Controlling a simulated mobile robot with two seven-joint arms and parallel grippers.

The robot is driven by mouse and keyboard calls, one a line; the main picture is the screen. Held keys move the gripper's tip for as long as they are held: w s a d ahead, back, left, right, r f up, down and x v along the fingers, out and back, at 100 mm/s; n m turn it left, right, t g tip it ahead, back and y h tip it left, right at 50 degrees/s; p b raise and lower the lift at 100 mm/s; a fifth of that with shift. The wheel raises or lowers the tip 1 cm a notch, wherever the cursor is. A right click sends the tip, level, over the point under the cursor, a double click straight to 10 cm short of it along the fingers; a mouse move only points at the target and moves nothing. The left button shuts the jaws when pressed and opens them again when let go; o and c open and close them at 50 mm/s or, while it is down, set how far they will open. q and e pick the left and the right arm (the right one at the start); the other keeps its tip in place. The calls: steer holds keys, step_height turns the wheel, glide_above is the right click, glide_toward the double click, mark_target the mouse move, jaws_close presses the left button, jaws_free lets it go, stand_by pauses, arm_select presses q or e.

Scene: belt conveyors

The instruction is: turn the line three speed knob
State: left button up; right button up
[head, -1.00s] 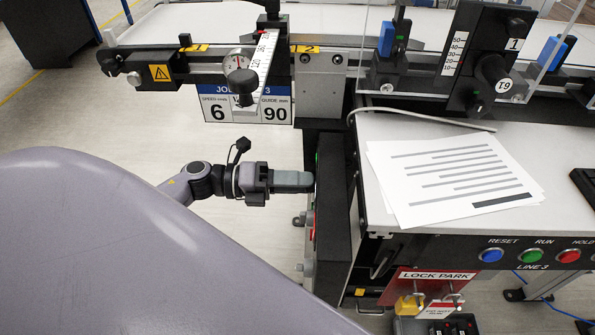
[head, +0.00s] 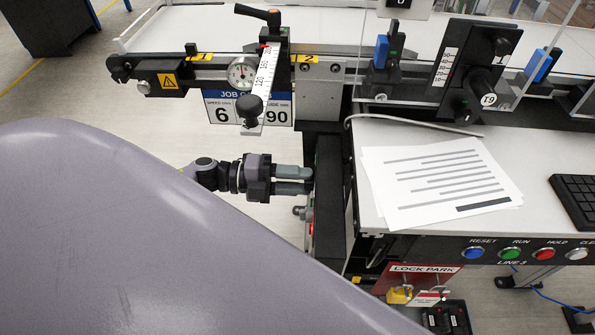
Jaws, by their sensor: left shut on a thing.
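My left gripper (head: 308,180) reaches in from the left and points right, at the left side of the black control box (head: 328,205). Its two grey fingers lie one above the other with a narrow gap between them. The fingertips are at the box's side face, shut on what appears to be the speed knob. The knob itself is hidden by the fingertips, so its setting cannot be read. The job card (head: 222,115) reads speed 6 and guide 90. My right gripper is not in view.
Below the fingers, a grey knob-like part (head: 299,212) sticks out of the box. The conveyor rail with a dial gauge (head: 241,72) and a ruler (head: 265,72) runs above. Printed sheets (head: 440,180) lie on the bench, above the line 3 buttons (head: 510,253).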

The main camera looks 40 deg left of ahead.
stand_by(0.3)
arm_select(q)
steer(key=o, duration=1.1)
steer(key=shift+c, duration=0.2)
steer(key=v, duration=0.7)
steer(key=shift+b, duration=0.3)
steer(key=shift+s+a, duration=0.1)
